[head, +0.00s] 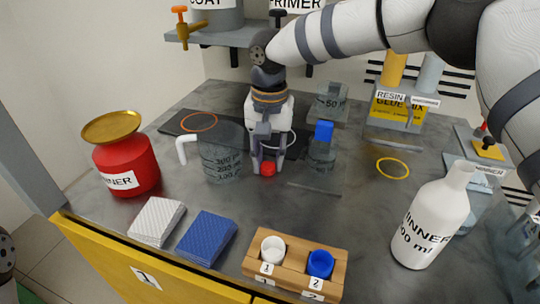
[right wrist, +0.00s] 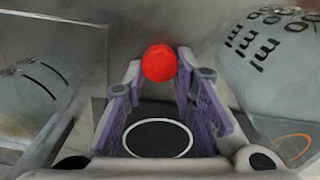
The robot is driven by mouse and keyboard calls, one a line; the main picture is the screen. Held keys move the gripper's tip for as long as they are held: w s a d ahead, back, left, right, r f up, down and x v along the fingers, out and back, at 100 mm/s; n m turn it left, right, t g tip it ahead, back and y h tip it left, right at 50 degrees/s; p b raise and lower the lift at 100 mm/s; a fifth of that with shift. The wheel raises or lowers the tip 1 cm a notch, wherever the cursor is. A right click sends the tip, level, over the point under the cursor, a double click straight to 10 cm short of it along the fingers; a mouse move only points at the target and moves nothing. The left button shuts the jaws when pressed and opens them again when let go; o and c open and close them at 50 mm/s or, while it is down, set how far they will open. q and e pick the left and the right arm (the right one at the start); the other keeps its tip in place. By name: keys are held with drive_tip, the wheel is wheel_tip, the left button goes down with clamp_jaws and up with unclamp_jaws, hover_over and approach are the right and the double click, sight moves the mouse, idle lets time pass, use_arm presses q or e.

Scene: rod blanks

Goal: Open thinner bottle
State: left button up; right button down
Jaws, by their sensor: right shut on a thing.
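The white thinner bottle (head: 432,222) stands upright at the right of the table, with no cap showing on its neck. My right gripper (head: 268,163) points down over the middle of the table, between two clear vessels. It is shut on a small red cap (head: 268,170), which sits at the fingertips, low over the tabletop. In the right wrist view the red cap (right wrist: 159,63) shows between the tips of the purple-padded fingers. Whether the cap touches the table I cannot tell. My left gripper is not in view.
A clear beaker (head: 221,158) stands close left of the gripper, and a blue-stoppered flask (head: 322,155) close right. A red can (head: 125,165) with a gold dish is at left. A wooden block (head: 294,262) with two cups is in front. Bare table lies before the bottle.

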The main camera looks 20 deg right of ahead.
sight(270, 163)
drive_tip(key=shift+f, duration=0.1)
drive_tip(key=c, duration=1.3)
unclamp_jaws()
wheel_tip(270, 163, up, 12)
drive_tip(key=shift+s+d+r, duration=0.1)
